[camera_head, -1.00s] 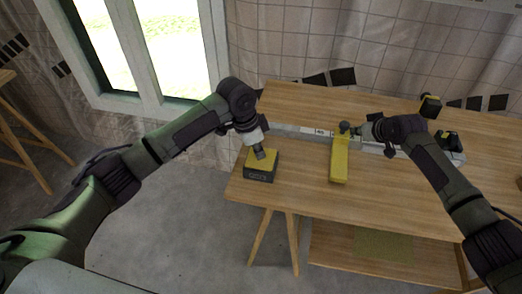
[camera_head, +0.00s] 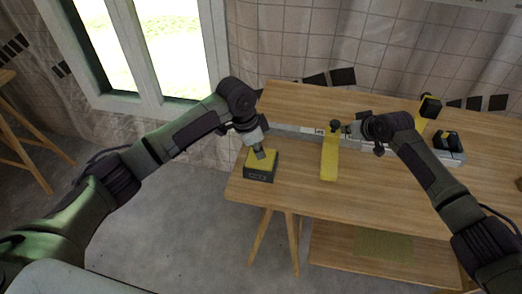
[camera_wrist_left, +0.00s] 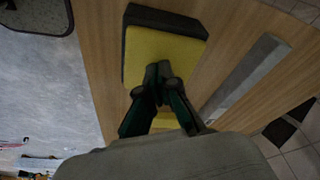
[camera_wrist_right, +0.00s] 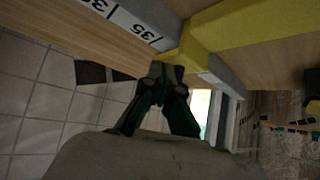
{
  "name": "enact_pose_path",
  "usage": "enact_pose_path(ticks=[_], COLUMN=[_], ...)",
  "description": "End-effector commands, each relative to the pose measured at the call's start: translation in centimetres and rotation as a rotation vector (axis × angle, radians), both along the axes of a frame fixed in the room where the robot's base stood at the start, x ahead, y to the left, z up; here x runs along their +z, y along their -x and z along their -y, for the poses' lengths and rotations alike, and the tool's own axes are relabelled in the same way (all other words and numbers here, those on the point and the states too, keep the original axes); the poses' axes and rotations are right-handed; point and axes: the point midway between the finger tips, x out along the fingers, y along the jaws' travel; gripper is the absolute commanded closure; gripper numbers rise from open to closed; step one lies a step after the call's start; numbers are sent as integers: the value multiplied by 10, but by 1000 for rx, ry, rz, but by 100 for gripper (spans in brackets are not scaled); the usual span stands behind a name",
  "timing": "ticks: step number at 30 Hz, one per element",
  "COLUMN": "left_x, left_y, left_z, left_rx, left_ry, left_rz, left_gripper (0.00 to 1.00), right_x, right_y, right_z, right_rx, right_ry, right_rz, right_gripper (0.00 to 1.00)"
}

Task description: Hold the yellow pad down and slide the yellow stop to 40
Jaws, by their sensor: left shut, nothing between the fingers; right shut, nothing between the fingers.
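The yellow pad (camera_head: 262,159) tops a dark box at the table's left front corner. My left gripper (camera_head: 259,154) is shut and empty, its tips on or just over the pad; the pad fills the middle of the left wrist view (camera_wrist_left: 160,55). The yellow stop (camera_head: 329,160) straddles the grey rail (camera_head: 290,130), its long arm reaching toward the front. My right gripper (camera_head: 347,130) is shut and empty at the right side of the stop. In the right wrist view its tips are against or very near the stop (camera_wrist_right: 195,45). The scale there shows 35 beside the stop.
A dark knob (camera_head: 335,124) stands on the stop. At the rail's right end are a black and yellow block (camera_head: 447,141) and another yellow piece with a black top (camera_head: 430,106). The wooden table (camera_head: 290,95) is otherwise mostly clear.

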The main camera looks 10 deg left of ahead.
Motion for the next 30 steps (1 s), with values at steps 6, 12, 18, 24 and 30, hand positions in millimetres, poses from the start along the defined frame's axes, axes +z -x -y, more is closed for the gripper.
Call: enact_pose_path(ticks=[6,12,18,24,30], left_x=[-5,-5,-5,-5,-5], left_y=[3,3,3,3,3], left_z=[0,0,0,0,0], left_rx=[-1,-1,-1,-1,-1], left_ry=[-4,-4,-4,-4,-4], left_rz=[-11,-11,-11,-11,-11], left_gripper=[100,100,100,100,100], right_x=[0,0,0,0,0], right_y=[0,0,0,0,0], right_z=[-8,-14,-20,-26,-30], right_rx=[2,1,2,2,2], right_ry=[-1,0,-2,-1,-1], right_rz=[0,1,0,1,1], right_gripper=[100,100,100,100,100])
